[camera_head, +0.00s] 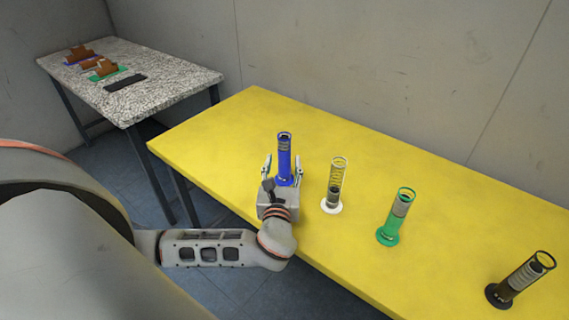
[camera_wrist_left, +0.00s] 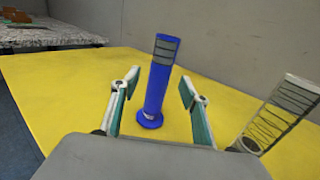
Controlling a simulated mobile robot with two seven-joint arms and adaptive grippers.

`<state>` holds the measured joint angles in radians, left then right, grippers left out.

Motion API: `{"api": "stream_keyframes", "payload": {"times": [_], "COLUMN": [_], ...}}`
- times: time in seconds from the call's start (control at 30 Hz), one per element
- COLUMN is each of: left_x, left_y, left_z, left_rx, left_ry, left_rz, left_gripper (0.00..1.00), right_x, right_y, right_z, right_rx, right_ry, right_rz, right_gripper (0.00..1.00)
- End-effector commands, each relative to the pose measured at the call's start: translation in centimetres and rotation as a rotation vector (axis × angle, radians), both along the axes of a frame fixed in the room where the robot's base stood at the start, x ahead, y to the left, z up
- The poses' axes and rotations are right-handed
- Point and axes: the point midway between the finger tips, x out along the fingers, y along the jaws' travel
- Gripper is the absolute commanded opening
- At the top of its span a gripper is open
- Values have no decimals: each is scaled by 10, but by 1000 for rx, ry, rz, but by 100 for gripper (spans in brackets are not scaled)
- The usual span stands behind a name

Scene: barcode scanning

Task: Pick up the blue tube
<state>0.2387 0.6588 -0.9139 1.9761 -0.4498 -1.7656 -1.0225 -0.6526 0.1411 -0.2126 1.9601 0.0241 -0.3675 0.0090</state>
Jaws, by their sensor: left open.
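The blue tube (camera_head: 284,160) stands upright on the yellow table (camera_head: 400,165), the leftmost in a row of tubes. My left gripper (camera_head: 282,168) is at the tube, with one finger on each side of it. In the left wrist view the blue tube (camera_wrist_left: 157,85) stands between and a little beyond the open fingers (camera_wrist_left: 159,90), with gaps on both sides. Its round base rests on the table. My right gripper is not in view.
A clear tube with white base (camera_head: 331,206) stands close to the right of my left gripper. A green tube (camera_head: 397,217) and a black tube (camera_head: 519,279) stand farther right. A speckled table (camera_head: 165,80) with small items is at the back left. A wall runs behind.

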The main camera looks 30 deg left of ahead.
Motion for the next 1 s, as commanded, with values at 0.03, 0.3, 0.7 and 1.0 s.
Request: {"api": "stream_keyframes", "payload": {"times": [0.03,0.3,0.7,1.0], "left_x": [5,37,44,44], "left_y": [3,21,25,24], "left_z": [0,-2,-3,-2], "left_rx": [3,2,-1,0], "left_ry": [-1,0,2,-1], "left_rz": [0,0,0,0], "left_gripper": [45,45,32,0], "right_x": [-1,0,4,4], "right_y": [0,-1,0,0], "right_z": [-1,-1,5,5], "right_rx": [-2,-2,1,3], "right_ry": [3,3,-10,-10], "right_rz": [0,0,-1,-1], "right_gripper": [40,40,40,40]}}
